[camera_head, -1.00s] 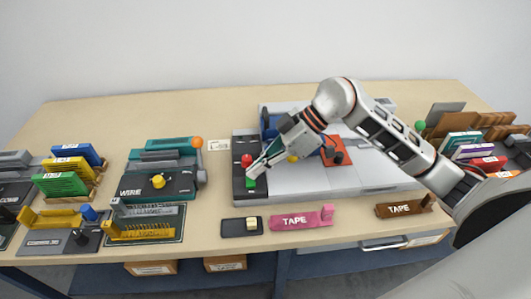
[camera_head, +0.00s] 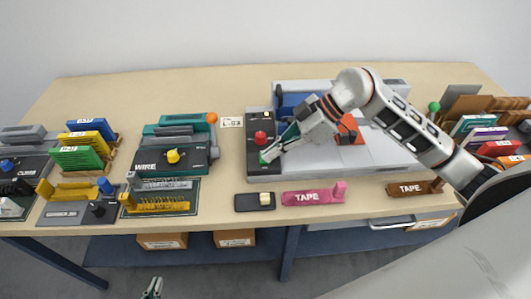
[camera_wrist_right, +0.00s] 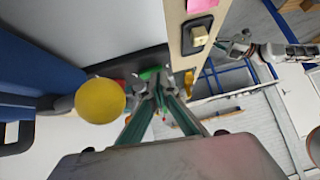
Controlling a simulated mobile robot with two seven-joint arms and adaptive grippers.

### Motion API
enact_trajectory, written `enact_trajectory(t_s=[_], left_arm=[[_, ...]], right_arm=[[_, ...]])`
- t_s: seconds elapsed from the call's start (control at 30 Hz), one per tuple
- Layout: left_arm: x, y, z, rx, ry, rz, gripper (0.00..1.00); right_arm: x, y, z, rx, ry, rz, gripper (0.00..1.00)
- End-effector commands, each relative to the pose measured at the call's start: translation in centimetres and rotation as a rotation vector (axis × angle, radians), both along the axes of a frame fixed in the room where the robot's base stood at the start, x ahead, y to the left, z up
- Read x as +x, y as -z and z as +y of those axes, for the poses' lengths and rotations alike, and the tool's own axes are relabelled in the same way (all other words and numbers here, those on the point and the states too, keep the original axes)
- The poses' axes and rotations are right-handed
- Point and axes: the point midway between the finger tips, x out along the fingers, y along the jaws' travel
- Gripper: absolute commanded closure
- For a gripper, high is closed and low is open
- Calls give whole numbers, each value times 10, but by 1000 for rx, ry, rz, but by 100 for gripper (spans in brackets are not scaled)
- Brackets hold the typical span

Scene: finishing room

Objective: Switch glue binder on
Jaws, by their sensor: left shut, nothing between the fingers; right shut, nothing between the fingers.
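The glue binder looks to be the large light grey machine (camera_head: 400,150) at the centre right, with a black control panel (camera_head: 258,172) on its left end. The panel carries a red knob (camera_head: 260,137) and a green button (camera_head: 264,159). My right gripper (camera_head: 268,156) is shut and empty, its tips at the green button and partly hiding it; whether they press it I cannot tell. In the right wrist view its fingertips (camera_wrist_right: 156,86) have green just behind them. My left gripper (camera_head: 152,288) is shut and empty, low in front of the table.
A yellow ball knob (camera_wrist_right: 100,100) is close beside the right fingers. A black box with a beige switch (camera_head: 254,202) and a pink tape dispenser (camera_head: 313,196) lie at the front edge. A teal wire binder (camera_head: 170,155) stands left. The table's back strip is clear.

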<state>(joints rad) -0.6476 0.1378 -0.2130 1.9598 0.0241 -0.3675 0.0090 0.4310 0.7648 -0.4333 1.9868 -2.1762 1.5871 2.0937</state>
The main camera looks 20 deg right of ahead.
Motion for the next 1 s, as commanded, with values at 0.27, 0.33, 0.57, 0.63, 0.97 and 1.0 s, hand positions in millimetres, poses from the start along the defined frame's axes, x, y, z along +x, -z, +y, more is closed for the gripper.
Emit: enact_trajectory(t_s=[0.27, 0.33, 0.57, 0.63, 0.97, 1.0], left_arm=[[0, 0, 2, 5, 2, 0, 100], [0, -2, 0, 0, 1, -1, 100], [1, -8, -1, -1, 0, -4, 100], [1, -9, -1, -1, 0, -4, 100], [1, -10, 0, 1, 1, -4, 100], [1, -10, 0, 1, 1, -4, 100]], right_arm=[[-1, 2, -1, -1, -1, 3, 100], [0, 2, -1, -2, 0, 2, 100], [10, -2, -4, -2, 1, 1, 100], [12, -2, -4, -2, 0, 1, 100], [14, -2, -5, -1, -1, 1, 100], [14, -2, -5, -1, -1, 1, 100]])
